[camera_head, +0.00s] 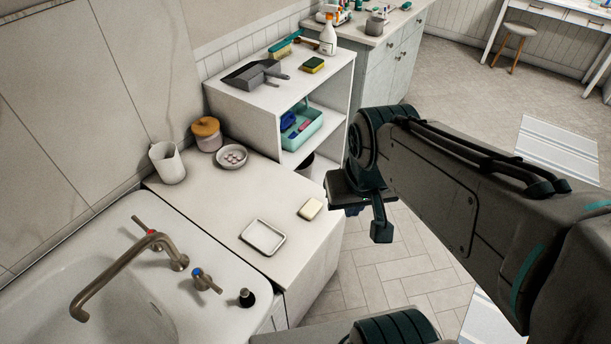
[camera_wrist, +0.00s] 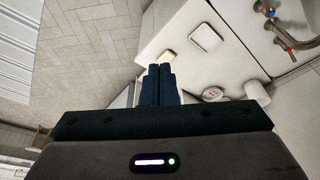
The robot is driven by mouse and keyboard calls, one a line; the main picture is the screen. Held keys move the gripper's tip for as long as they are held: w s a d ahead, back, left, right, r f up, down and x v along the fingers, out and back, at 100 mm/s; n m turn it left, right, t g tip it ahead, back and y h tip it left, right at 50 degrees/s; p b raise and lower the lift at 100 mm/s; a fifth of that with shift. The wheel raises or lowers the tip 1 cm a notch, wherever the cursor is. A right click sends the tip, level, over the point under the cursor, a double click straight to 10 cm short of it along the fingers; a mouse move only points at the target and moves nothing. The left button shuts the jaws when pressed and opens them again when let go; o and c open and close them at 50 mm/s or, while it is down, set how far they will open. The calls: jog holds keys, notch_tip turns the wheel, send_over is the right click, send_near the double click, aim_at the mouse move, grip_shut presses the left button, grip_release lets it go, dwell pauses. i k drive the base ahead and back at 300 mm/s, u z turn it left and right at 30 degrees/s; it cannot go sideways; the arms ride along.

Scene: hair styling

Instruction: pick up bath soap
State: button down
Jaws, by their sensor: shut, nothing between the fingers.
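The bath soap (camera_head: 311,209) is a small cream-coloured bar lying flat on the white counter, near its right edge. It also shows in the wrist view (camera_wrist: 168,55), just beyond my fingertips. My gripper (camera_head: 352,208) is up to the right of the counter, apart from the soap; its fingers are mostly hidden behind its own body in the head view. In the wrist view my two dark blue fingers (camera_wrist: 158,68) are together with nothing between them. A white rectangular soap dish (camera_head: 263,237) lies on the counter to the left of the soap and looks empty.
A sink with a bronze faucet (camera_head: 130,262) is at the left. A white cup (camera_head: 167,163), a lidded jar (camera_head: 207,134) and a small bowl (camera_head: 232,157) stand at the counter's back. A white shelf (camera_head: 240,105) stands behind. The counter around the soap is clear.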

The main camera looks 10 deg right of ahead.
aim_at(312, 207)
jog(key=k, duration=1.1)
jog(key=z, duration=0.95)
jog(key=i, duration=2.15)
jog(key=u, duration=1.15)
jog(key=i, duration=0.25)
jog(key=u, duration=0.25)
